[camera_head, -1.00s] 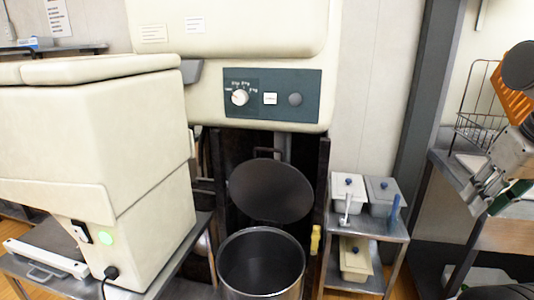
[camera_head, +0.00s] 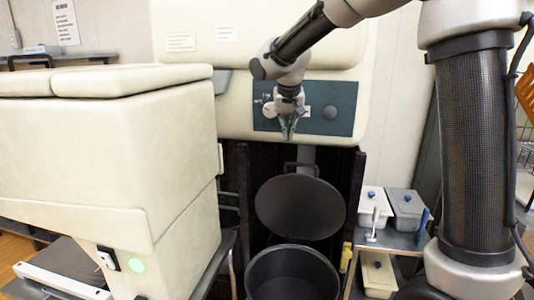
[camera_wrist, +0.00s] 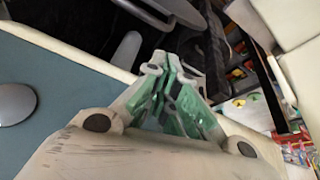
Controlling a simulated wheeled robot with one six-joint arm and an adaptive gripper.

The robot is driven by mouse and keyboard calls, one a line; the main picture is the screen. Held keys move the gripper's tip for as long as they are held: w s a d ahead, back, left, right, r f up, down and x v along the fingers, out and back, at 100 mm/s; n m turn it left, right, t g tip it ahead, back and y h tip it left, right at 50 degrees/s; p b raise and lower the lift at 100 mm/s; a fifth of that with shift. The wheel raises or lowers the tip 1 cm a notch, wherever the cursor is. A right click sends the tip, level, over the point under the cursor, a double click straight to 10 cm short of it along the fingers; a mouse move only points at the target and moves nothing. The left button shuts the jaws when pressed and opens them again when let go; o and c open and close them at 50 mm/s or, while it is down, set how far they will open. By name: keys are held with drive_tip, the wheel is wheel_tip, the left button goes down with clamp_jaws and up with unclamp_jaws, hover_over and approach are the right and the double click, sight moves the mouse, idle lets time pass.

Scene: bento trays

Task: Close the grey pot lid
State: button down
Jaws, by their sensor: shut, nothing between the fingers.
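The grey pot (camera_head: 292,280) stands low in the middle of the head view, with its opening facing up. Its dark round lid (camera_head: 300,207) is raised and tilted up behind the pot, with a handle (camera_head: 301,168) at its top edge. My gripper (camera_head: 289,134) is in front of the control panel, above the lid and clear of it. Its fingers point down. In the wrist view the green-padded fingers (camera_wrist: 172,85) come together at the tips with nothing between them.
A large cream machine body with a dark control panel (camera_head: 340,108) is behind my gripper. A cream cabinet (camera_head: 100,165) fills the left. Lidded containers (camera_head: 374,206) stand on a metal shelf at right. A yellow handle (camera_head: 346,257) hangs beside the pot.

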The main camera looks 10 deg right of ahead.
drive_tip(key=x, duration=1)
drive_tip(key=shift+m, duration=0.3)
drive_tip(key=shift+s, duration=0.15)
